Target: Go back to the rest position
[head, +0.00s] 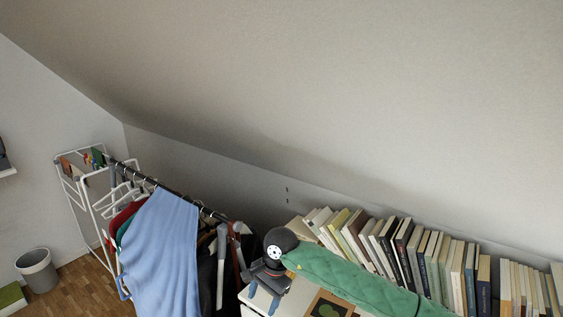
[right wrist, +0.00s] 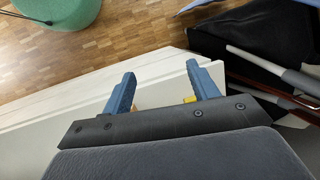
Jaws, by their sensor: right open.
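My right gripper (head: 263,296) is low in the middle of the head view, beside the left end of a white cabinet top (head: 300,300). Its two blue fingers point down. In the right wrist view the same gripper (right wrist: 161,72) is open, with its fingers well apart and nothing between them. White furniture edges (right wrist: 150,62) lie beneath and beyond the fingers; I cannot tell from this view whether the fingers touch them. My left gripper is not in view.
A clothes rack with a blue garment (head: 160,245) stands left of my right gripper. A row of books (head: 400,250) lines the cabinet's back under the sloping ceiling (head: 350,90). A grey bin (head: 38,270) stands far left.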

